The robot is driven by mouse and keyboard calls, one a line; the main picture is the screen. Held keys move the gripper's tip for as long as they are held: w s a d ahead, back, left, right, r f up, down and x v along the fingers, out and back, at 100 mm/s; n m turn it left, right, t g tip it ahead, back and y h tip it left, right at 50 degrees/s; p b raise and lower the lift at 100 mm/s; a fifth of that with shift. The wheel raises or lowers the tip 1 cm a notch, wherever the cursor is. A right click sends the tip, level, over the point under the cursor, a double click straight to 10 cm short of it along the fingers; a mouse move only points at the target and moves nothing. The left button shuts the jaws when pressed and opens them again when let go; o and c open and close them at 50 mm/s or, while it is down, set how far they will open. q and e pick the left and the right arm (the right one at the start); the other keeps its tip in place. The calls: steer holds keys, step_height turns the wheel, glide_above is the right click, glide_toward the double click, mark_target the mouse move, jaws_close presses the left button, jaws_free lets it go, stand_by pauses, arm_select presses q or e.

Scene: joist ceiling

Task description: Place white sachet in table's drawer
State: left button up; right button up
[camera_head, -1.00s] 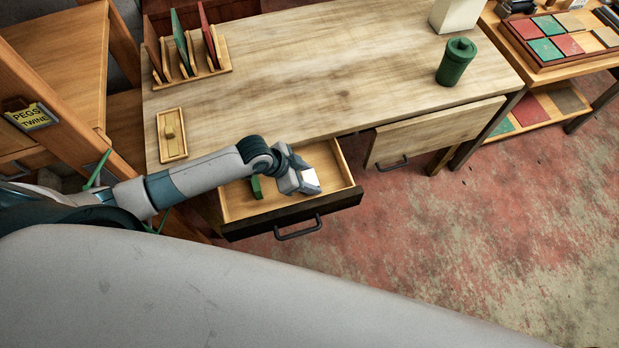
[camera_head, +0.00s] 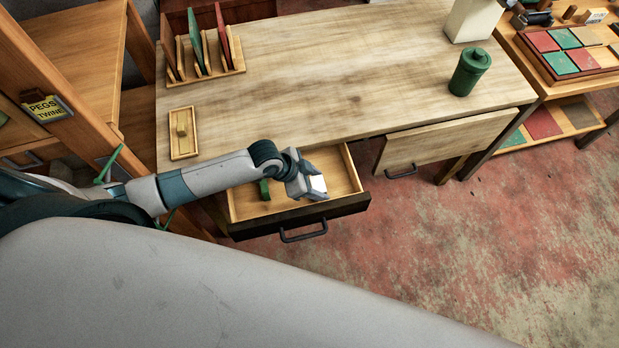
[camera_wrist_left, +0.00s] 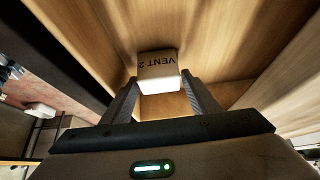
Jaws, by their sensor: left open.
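The table's drawer (camera_head: 345,205) is pulled open, with a dark front and a pale wooden inside. My left gripper (camera_head: 314,186) is over the right part of the drawer, near its front. A small white block-shaped thing, apparently the white sachet (camera_head: 318,184), shows at its fingertips. In the left wrist view the sachet (camera_wrist_left: 158,68) is marked "VENT 2" and lies between and just beyond the tips of the open fingers (camera_wrist_left: 160,88). Wooden drawer walls surround it there. Whether it touches the drawer floor is unclear. My right gripper is not in view.
A small green thing (camera_head: 264,190) lies in the drawer, left of my gripper. The tabletop (camera_head: 330,90) holds a rack of upright panels (camera_head: 235,70), a small wooden tray (camera_head: 175,150), a green canister (camera_head: 468,72) and a white container (camera_head: 472,20). Its middle is clear.

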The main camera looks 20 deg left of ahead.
arm_select(q)
steer(key=shift+a+r, duration=0.1)
steer(key=shift+r, duration=0.1)
steer(key=b+v, duration=0.1)
steer(key=v, duration=1)
steer(key=shift+s+r+b, duration=0.2)
steer(key=shift+r+b, duration=0.05)
steer(key=shift+b, duration=0.05)
steer(key=shift+s+a, duration=0.1)
steer(key=shift+a, duration=0.1)
